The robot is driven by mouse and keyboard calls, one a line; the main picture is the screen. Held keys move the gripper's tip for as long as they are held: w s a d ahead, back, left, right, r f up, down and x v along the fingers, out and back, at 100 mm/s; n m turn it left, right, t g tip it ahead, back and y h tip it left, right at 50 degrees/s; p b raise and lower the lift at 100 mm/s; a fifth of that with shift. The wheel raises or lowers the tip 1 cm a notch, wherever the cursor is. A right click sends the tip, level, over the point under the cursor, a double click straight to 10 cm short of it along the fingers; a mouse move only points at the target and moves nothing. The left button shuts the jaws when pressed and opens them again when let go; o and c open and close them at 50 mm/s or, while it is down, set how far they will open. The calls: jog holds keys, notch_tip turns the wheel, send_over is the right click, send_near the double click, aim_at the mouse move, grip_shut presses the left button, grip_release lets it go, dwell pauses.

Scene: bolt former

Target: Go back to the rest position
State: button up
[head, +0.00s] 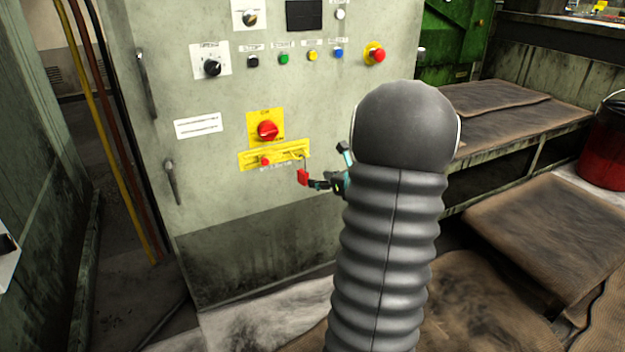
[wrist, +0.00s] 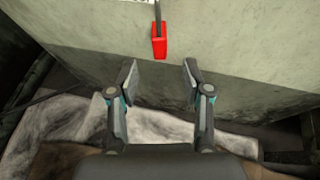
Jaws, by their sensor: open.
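My gripper (head: 328,166) is in front of the grey-green control cabinet (head: 225,205), to the right of a yellow plate (head: 250,159). Its two fingers are apart and nothing is between them, as the wrist view (wrist: 159,82) shows. A red tag-like piece (head: 303,177) hangs below the yellow plate, near a fingertip in the head view. In the wrist view the red piece (wrist: 159,44) hangs from a dark strip, beyond the fingertips and apart from them. My arm hides part of the cabinet's right side.
The cabinet has a red rotary switch (head: 267,130), a red emergency button (head: 376,55) and several small buttons. A brown-covered bench (head: 500,110) and a red bucket (head: 606,145) stand at right. Yellow and brown pipes (head: 103,120) run at left. Crumpled sheets lie on the floor.

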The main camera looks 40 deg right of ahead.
jog(key=v, duration=0.6)
jog(key=s+a+f+n+g+y, duration=0.2)
jog(key=s+a+n+g, duration=0.2)
jog(key=a+n, duration=0.45)
jog(key=s+a+f+n+g+y, duration=0.1)
jog(key=s+a+f+n+g, duration=0.1)
jog(key=s+a+n+g, duration=0.45)
jog(key=s+a+r+n+t+h+p, duration=0.1)
jog(key=s+a+r+n, duration=0.1)
jog(key=a+n, duration=0.5)
jog(key=s+a+r+n+h, duration=0.1)
jog(key=s+a+r+n, duration=0.2)
jog(key=a+r+n, duration=0.2)
jog(key=s+a+r+n+t+h+p, duration=0.1)
jog(key=s+a+r+n, duration=0.2)
jog(key=a+n, duration=0.5)
jog(key=shift+a+r+n+t+p, duration=0.35)
jog(key=shift+a+r, duration=0.4)
jog(key=shift+a, duration=0.55)
jog(key=shift+s, duration=0.1)
